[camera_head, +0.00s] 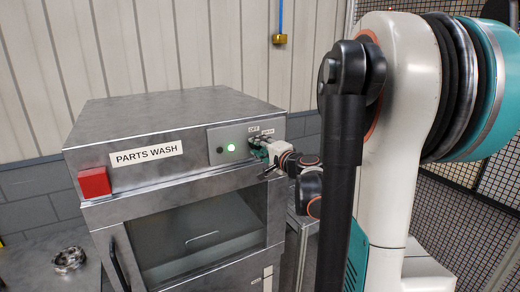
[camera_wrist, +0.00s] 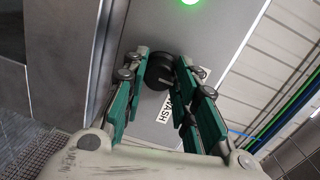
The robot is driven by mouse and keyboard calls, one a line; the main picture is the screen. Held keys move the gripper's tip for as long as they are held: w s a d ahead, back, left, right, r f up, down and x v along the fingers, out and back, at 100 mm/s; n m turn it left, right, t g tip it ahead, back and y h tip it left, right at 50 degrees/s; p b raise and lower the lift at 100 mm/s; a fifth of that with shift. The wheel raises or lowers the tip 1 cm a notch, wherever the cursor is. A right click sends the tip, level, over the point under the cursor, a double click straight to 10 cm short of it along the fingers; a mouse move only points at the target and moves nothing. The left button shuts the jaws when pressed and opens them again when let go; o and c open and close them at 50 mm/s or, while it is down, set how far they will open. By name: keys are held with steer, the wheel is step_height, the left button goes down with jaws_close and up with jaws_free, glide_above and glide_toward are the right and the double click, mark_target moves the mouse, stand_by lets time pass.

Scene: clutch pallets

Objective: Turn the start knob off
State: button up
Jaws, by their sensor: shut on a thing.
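The start knob (camera_wrist: 159,72) is round and black. It sits on the grey control panel (camera_head: 216,134) of the PARTS WASH machine. My gripper (camera_wrist: 163,62) has its two green fingers on either side of the knob and is shut on it. In the head view my gripper (camera_head: 262,151) reaches the right end of the panel from the right and largely hides the knob. A green lamp (camera_head: 231,148) beside the knob is lit; it also shows at the top of the wrist view (camera_wrist: 190,2).
A red box (camera_head: 94,182) sits at the machine's front left corner. Below the panel is a windowed door (camera_head: 200,240) with a dark handle at its left. A metal ring part (camera_head: 69,260) lies on the surface at left. Mesh fencing (camera_head: 450,220) stands at right.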

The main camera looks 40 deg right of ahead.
steer(key=shift+n, duration=0.3)
steer(key=o, duration=1.1)
steer(key=v, duration=0.7)
steer(key=shift+s+a, duration=0.1)
steer(key=shift+s, duration=0.1)
